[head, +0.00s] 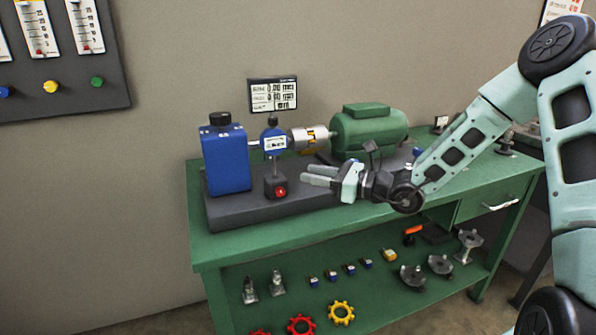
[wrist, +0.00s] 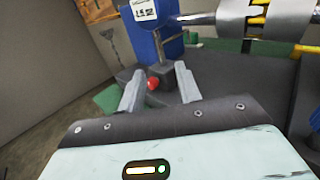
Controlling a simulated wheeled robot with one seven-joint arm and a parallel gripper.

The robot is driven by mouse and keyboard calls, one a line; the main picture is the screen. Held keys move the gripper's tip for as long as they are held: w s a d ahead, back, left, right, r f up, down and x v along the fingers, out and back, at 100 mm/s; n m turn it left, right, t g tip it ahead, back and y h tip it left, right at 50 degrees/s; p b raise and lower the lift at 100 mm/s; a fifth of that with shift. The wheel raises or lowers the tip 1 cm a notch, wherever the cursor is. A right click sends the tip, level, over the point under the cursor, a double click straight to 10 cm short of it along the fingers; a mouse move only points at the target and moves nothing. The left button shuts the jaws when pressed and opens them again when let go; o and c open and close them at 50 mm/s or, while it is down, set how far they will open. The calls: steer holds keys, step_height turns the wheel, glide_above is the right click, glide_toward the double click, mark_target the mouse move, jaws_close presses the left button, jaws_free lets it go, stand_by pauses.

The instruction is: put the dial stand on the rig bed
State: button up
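The dial stand has a dark square base with a red knob (head: 280,191) and a blue dial head with a white display (head: 273,143). It stands upright on the dark grey rig bed (head: 235,209), near the bed's front edge, beside the shaft. My gripper (head: 308,174) is open and empty, to the right of the stand, with its fingers pointing left at it. In the wrist view my gripper (wrist: 160,72) has its two fingers apart, and the stand's red knob (wrist: 153,84) shows between them. The fingers appear apart from the stand.
A blue pump housing (head: 226,160) stands on the left of the bed. A steel coupling (head: 308,139) and green motor (head: 370,128) stand behind my gripper. The green bench (head: 250,248) has a lower shelf with gears and small parts. A readout (head: 273,95) is on the wall.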

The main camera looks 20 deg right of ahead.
steer(key=s+a+n+g, duration=1.3)
steer(key=s+a+n, duration=0.2)
steer(key=s+a, duration=0.25)
steer(key=s+d+n+h, duration=0.1)
steer(key=s+n+h, duration=0.5)
steer(key=s+n, duration=0.2)
steer(key=s+d+n+h, duration=0.2)
steer(key=s+n+h, duration=0.4)
steer(key=s+n, duration=0.3)
steer(key=n, duration=0.2)
steer(key=shift+s+d+f+n, duration=0.15)
steer(key=shift+d+f+n, duration=0.1)
steer(key=shift+f+n, duration=0.15)
step_height(320, 180, up, 10)
steer(key=p, duration=1)
steer(key=shift+r, duration=0.2)
